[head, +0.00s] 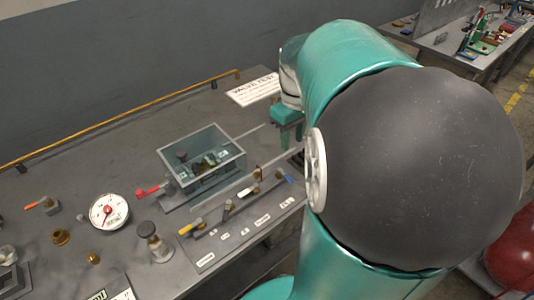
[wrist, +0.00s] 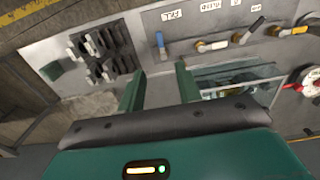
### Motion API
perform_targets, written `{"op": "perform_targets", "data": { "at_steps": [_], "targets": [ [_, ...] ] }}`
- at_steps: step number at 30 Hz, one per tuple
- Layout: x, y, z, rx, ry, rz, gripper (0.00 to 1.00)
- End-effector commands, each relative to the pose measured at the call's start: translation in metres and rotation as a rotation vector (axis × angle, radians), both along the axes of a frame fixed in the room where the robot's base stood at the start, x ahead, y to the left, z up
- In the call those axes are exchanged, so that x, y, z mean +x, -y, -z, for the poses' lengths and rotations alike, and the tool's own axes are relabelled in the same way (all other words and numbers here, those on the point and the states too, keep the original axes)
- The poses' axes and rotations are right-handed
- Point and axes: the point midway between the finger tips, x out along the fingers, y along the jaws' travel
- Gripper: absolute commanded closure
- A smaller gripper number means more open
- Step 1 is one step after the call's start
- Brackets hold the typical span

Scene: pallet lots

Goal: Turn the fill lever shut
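The fill lever (wrist: 160,42) has a blue handle and stands beside a label reading FILL (wrist: 172,15) in the wrist view. Its blue handle also shows in the head view (head: 285,177), at the right end of the lever row. My gripper (wrist: 160,76) is open, with its two green fingers apart and nothing seen between them. The lever lies beyond the fingertips, roughly in line with the gap, and looks apart from them. In the head view my arm hides much of the gripper, and part of its green body (head: 287,115) shows.
A clear-walled tank (head: 203,158) stands behind the lever row. A yellow lever (head: 190,228) and others share the labelled panel. A red lever (head: 150,190), a dial gauge (head: 109,211) and small brass parts lie left. A dark rack-like object (wrist: 100,52) stands beside the panel.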

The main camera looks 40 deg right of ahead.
Motion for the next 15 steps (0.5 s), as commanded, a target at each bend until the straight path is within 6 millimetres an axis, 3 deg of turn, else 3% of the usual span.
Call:
{"op": "perform_targets", "data": {
  "at_steps": [8, 15],
  "targets": [
    [-0.003, 0.004, 0.021, 0.004, -0.005, 0.010, 0.66],
    [-0.003, 0.004, 0.068, 0.005, -0.006, 0.010, 0.66]
  ]
}}
